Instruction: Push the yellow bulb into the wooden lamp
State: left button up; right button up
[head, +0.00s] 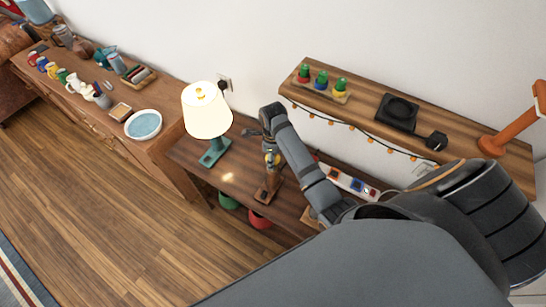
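The wooden lamp (267,190) stands on the low wooden table, without a shade, its square brown base flat on the top. A small yellowish piece that looks like the yellow bulb (272,158) is at the top of the lamp, close under my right gripper. I cannot tell whether it is seated. My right arm reaches in from the lower right, and its wrist is above and beside the lamp. The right gripper (268,143) is small and dark here, partly covered by its own wrist, and its fingers cannot be made out clearly. My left gripper is not in view.
A lit teal lamp (213,153) with a cream shade (207,110) stands close left of the wooden lamp. A power strip (348,181) lies to the right. A shelf (365,115) with string lights is behind. Red and green bowls (259,219) sit below the tabletop.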

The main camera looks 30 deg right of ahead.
dwell(0.8)
jog(key=o, duration=1.2)
jog(key=shift+f, duration=0.1)
jog(key=shift+c, duration=0.2)
notch_tip(320, 180, up, 8)
jog(key=shift+f, duration=0.2)
